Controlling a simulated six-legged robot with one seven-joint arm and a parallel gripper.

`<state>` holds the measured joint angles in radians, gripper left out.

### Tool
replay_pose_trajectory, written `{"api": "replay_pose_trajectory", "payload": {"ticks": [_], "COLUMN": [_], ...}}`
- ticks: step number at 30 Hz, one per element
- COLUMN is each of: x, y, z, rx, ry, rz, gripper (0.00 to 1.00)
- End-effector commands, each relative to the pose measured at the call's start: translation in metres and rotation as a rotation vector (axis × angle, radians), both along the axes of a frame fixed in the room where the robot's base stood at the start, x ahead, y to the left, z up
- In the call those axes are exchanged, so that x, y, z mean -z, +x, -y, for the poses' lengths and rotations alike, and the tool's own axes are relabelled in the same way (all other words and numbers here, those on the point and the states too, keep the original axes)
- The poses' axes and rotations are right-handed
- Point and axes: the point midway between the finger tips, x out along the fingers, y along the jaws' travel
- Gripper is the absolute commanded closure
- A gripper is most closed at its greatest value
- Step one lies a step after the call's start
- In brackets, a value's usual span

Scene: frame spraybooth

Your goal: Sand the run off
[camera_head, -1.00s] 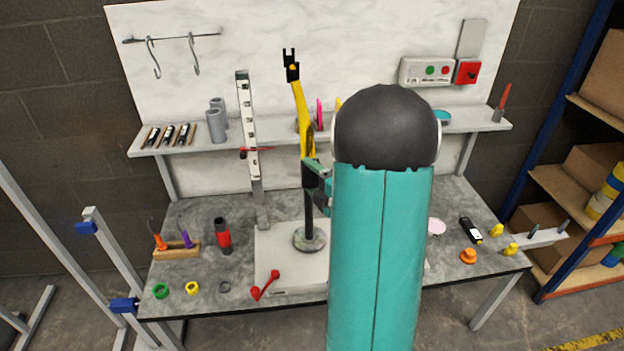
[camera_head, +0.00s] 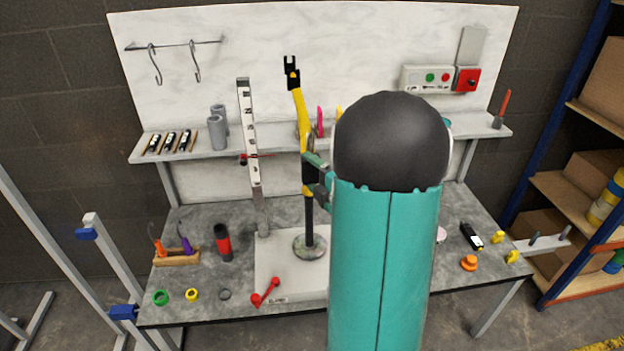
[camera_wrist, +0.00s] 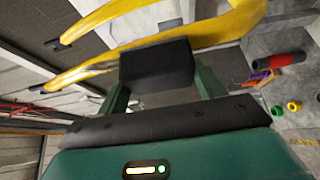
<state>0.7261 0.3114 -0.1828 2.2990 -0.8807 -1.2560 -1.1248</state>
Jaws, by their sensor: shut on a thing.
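A yellow bike fork (camera_head: 301,115) stands upright on a black post with a round base (camera_head: 310,246) on the bench. It crosses the top of the wrist view (camera_wrist: 215,28) as two yellow legs. My gripper (camera_head: 314,172) is at the fork's lower part, partly hidden by my teal arm. In the wrist view my gripper (camera_wrist: 160,92) is shut on a dark block (camera_wrist: 157,65), whose far face is against or very near the yellow fork. I cannot tell if they touch. The run on the paint cannot be made out.
An upright marked bar (camera_head: 250,140) stands left of the fork. A red-and-black cylinder (camera_head: 223,243), a wooden tool holder (camera_head: 177,257) and a red double-ended tool (camera_head: 265,292) are on the bench. A shelf (camera_head: 285,142) runs behind. My arm hides the bench's middle right.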

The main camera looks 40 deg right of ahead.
Motion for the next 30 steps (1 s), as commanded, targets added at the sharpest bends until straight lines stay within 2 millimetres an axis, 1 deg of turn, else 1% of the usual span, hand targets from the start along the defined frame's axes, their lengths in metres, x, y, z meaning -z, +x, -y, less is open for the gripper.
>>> {"api": "replay_pose_trajectory", "payload": {"ticks": [5,17,23,30], "x": [-0.005,-0.036,-0.041,-0.060], "y": [0.000,0.002,0.003,0.004], "z": [0.000,0.001,0.002,0.003], "rx": [0.000,-0.001,0.000,0.000], "ry": [-0.001,-0.002,-0.001,-0.002], "rz": [0.001,0.002,0.000,0.003], "gripper": [0.50,0.50,0.50,0.50]}}
